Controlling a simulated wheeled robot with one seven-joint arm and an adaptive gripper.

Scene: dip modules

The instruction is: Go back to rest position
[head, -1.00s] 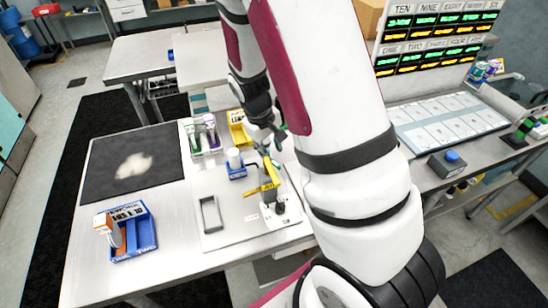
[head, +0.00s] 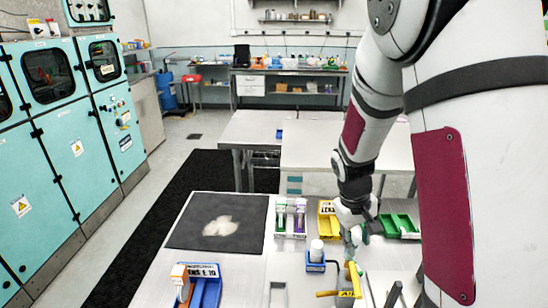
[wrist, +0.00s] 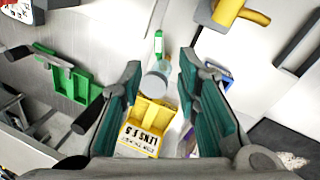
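My gripper (head: 352,240) points down at the end of my arm, above the worktable near the yellow bin (head: 328,220). In the wrist view, my gripper (wrist: 162,85) has its two teal-padded fingers spread apart, with nothing clamped between them. The yellow bin (wrist: 148,125), labelled LENS, shows beyond the gap, with a small pale cylindrical item (wrist: 154,84) next to it. My arm reaches down across the right side of the head view and hides part of the table there.
The table holds a black mat (head: 190,236), a blue bin (head: 206,288), a blue holder with a white bottle (head: 317,252), a yellow tool (head: 354,282) and a green bin (head: 398,226). Teal cabinets (head: 80,150) stand left.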

